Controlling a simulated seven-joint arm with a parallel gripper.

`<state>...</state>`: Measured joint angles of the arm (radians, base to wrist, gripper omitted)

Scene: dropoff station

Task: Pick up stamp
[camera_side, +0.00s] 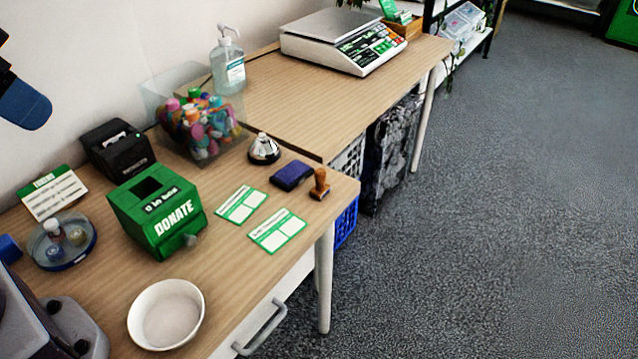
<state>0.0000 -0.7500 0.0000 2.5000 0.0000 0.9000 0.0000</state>
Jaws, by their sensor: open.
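The stamp (320,182) has a brown wooden handle and stands upright near the right front corner of the near wooden table. It is just right of a dark blue ink pad (291,175), with a small gap or light touch that I cannot tell apart. My gripper is not in view. Only parts of my own arm show at the left edge, well away from the stamp.
Two green-edged cards (277,231) lie in front of the stamp. A silver bell (263,149) stands behind the ink pad. A green donation box (157,212), a white bowl (165,314) and a clear bin of colourful items (199,125) stand further left. The table edge (345,193) is close to the stamp.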

